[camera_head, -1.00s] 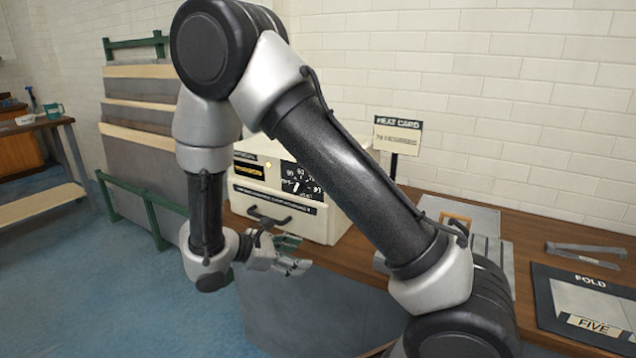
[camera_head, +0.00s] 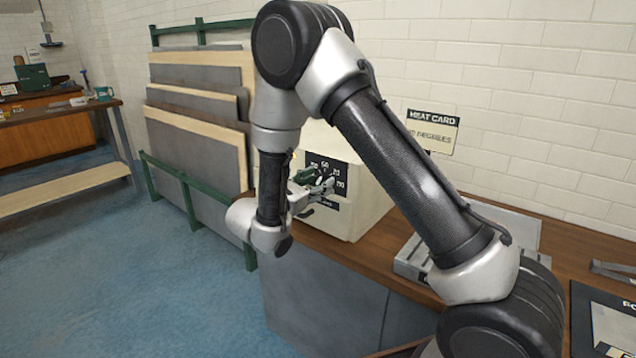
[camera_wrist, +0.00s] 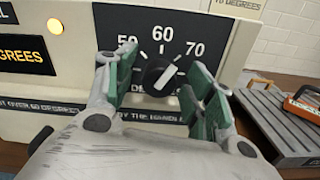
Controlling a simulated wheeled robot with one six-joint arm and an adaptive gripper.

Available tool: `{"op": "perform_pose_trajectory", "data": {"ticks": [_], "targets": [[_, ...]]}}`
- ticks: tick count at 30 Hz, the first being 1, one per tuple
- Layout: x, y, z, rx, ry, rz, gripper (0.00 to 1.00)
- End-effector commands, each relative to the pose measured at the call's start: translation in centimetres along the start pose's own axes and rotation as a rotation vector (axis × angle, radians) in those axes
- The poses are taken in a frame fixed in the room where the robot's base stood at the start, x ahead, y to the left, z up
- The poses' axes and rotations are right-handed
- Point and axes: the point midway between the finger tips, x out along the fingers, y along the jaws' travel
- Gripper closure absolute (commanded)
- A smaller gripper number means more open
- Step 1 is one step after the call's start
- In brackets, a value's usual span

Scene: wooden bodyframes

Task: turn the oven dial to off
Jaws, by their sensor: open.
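The oven (camera_head: 368,190) is a cream box on the wooden bench, partly hidden behind my arm in the head view. Its dial (camera_wrist: 160,77) is a round black knob with a white pointer, tilted up and right of the 60 mark. In the head view my gripper (camera_head: 318,188) is close to the oven's front.
A yellow light (camera_wrist: 55,26) glows beside an amber "DEGREES" display (camera_wrist: 24,50). A grey slatted tray (camera_wrist: 285,118) lies right of the oven. A card sign (camera_head: 432,131) stands behind it. A rack of boards (camera_head: 195,150) stands to the left; blue floor is clear there.

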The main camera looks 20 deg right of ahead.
Motion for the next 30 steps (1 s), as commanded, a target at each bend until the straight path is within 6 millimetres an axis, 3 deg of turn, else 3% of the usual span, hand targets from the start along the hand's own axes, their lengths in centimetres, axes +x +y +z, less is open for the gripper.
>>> {"op": "perform_pose_trajectory", "data": {"ticks": [10, 18, 30], "targets": [[0.63, -0.03, -0.01, 0.000, 0.000, -0.001, 0.46], [0.62, -0.03, -0.01, 0.000, 0.000, -0.001, 0.92], [0.62, 0.01, -0.02, -0.070, 0.000, -0.001, 0.92]]}}
